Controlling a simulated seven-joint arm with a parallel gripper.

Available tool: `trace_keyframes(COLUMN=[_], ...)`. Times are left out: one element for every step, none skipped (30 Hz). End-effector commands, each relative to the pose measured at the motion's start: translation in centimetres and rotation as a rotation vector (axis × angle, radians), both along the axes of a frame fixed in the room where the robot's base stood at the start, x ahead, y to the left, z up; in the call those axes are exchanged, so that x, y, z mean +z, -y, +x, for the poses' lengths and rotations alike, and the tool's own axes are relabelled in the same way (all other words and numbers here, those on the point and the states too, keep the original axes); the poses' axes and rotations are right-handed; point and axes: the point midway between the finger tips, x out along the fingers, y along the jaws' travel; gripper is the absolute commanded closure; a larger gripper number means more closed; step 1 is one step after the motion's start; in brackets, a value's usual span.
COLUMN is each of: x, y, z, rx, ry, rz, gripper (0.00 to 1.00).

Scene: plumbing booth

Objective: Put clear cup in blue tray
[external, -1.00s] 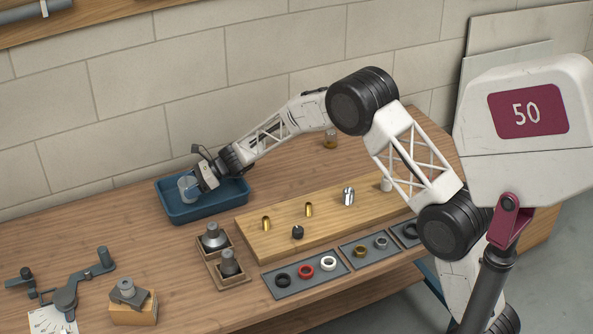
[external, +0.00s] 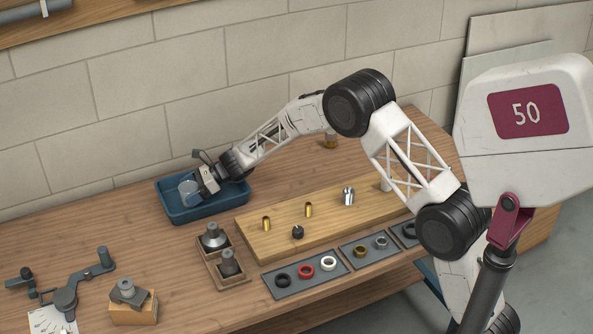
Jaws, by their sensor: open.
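The clear cup (external: 187,190) is in the blue tray (external: 200,213), toward its left side, and looks upright. The tray sits at the back left of the wooden bench, near the wall. My gripper (external: 203,185) is open at the cup's right side, low over the tray. I cannot tell whether a finger still touches the cup. The gripper hides part of the tray's inside and back rim.
A wooden board (external: 270,237) with brass pins and a metal fitting lies right of the tray. A small wooden holder (external: 222,262) with two dark-based metal parts stands in front. Grey mats with rings (external: 306,274) line the front edge. A bending tool (external: 68,295) lies at left.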

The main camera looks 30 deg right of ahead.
Motion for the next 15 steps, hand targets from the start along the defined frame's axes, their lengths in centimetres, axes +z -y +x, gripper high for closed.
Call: trace_keyframes(x=[0.0, 0.0, 0.1, 0.1, 0.2, 0.3, 0.4, 0.4, 0.5, 0.6, 0.7, 0.8, 0.9, 1.1, 1.3], y=[0.0, 0.0, 0.0, 0.0, 0.0, 0.0, 0.1, 0.3, 0.5, 0.7, 0.9, 1.3, 1.6, 1.9, 2.4], z=[0.0, 0.0, 0.0, 0.0, 0.0, 0.0, 0.0, 0.0, 0.0, 0.0, -0.1, -0.1, -0.1, -0.1, -0.2], rx=[0.000, 0.000, 0.000, 0.000, 0.000, 0.000, -0.001, -0.001, -0.001, -0.001, -0.001, -0.001, -0.001, -0.001, -0.001], ry=[0.000, 0.000, 0.000, 0.000, 0.000, 0.001, 0.000, 0.000, 0.000, 0.000, 0.000, 0.000, 0.000, 0.000, 0.001], rz=[0.000, 0.000, 0.000, 0.000, 0.000, 0.000, 0.000, 0.000, 0.000, 0.000, 0.000, 0.000, 0.000, 0.000, 0.000], gripper=[0.07, 0.07, 0.07, 0.07, 0.07, 0.07, 0.07, 0.07, 0.07, 0.07, 0.07, 0.07, 0.07, 0.07, 0.07])
